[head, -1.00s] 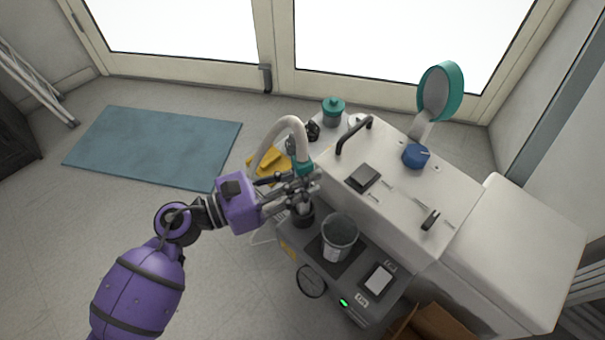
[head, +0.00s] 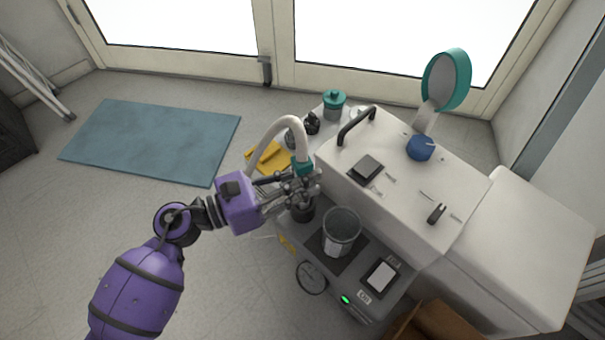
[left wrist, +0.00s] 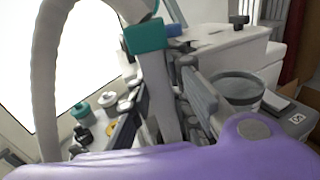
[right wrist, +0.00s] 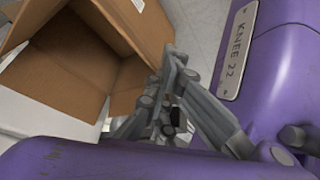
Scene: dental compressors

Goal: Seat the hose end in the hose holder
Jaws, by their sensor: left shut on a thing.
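My left gripper (head: 303,187) is shut on the hose end (left wrist: 160,95), a pale grey tube below a teal collar (left wrist: 146,36). The white hose (head: 277,129) arches up and to the left from the collar, which shows just above the fingers in the head view. The dark round hose holder (head: 301,212) is on the compressor's front ledge, right under the gripper. The fingers hide the tip of the hose end, so I cannot tell whether it is inside the holder. My right gripper (right wrist: 172,105) is near an open cardboard box; its jaw opening is unclear.
A grey cup (head: 341,228) stands just right of the holder on the ledge. The white cabinet (head: 440,190) with a black handle (head: 356,126) rises behind. A yellow thing (head: 268,157) lies left of it. The cardboard box (right wrist: 100,50) fills much of the right wrist view.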

